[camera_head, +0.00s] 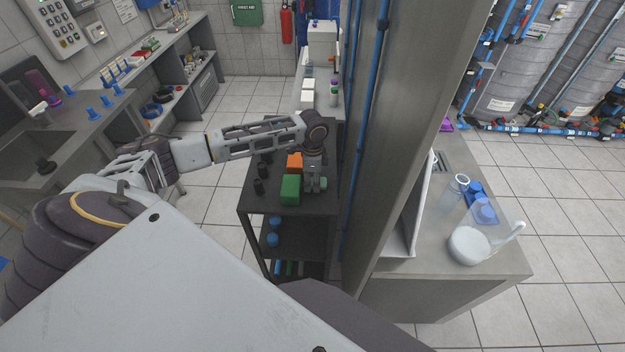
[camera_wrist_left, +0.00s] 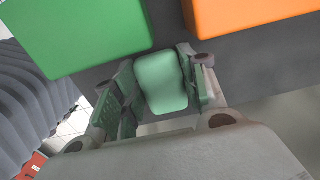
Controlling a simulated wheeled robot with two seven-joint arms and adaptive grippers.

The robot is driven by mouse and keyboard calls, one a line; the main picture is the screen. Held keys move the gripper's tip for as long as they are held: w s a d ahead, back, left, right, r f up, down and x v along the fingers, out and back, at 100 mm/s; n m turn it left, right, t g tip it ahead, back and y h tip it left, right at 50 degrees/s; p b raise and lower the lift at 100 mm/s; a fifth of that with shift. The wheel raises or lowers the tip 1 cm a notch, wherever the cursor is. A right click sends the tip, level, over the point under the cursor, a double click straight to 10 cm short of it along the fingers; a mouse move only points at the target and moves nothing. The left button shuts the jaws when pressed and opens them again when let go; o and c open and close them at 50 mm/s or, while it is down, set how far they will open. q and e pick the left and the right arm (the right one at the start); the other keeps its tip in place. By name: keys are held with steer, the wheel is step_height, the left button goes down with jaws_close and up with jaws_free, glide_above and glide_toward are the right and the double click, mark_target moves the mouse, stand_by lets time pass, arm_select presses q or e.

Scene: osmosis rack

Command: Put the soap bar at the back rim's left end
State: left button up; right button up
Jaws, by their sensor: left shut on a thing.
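The soap bar is a pale green rounded block (camera_wrist_left: 162,82) between the fingers of my left gripper (camera_wrist_left: 165,92) in the left wrist view. The gripper is shut on it. In the head view my left gripper (camera_head: 315,186) points down over the right part of the dark cart top, and a bit of the soap (camera_head: 323,184) shows at its right side. I cannot tell whether the soap touches the surface. I cannot tell which edge is the back rim. My right gripper is not in view.
A green block (camera_head: 290,190) and an orange block (camera_head: 294,160) sit on the dark cart (camera_head: 258,206), close to my left gripper. Small black items (camera_head: 260,187) stand at its left edge. A grey pillar with blue pipes (camera_head: 362,130) rises close on the right.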

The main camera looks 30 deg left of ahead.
arm_select(q)
steer(key=o, duration=1.1)
steer(key=shift+f, duration=0.1)
steer(key=shift+c, duration=0.2)
step_height(320, 180, up, 12)
steer(key=b, duration=0.1)
stand_by(0.3)
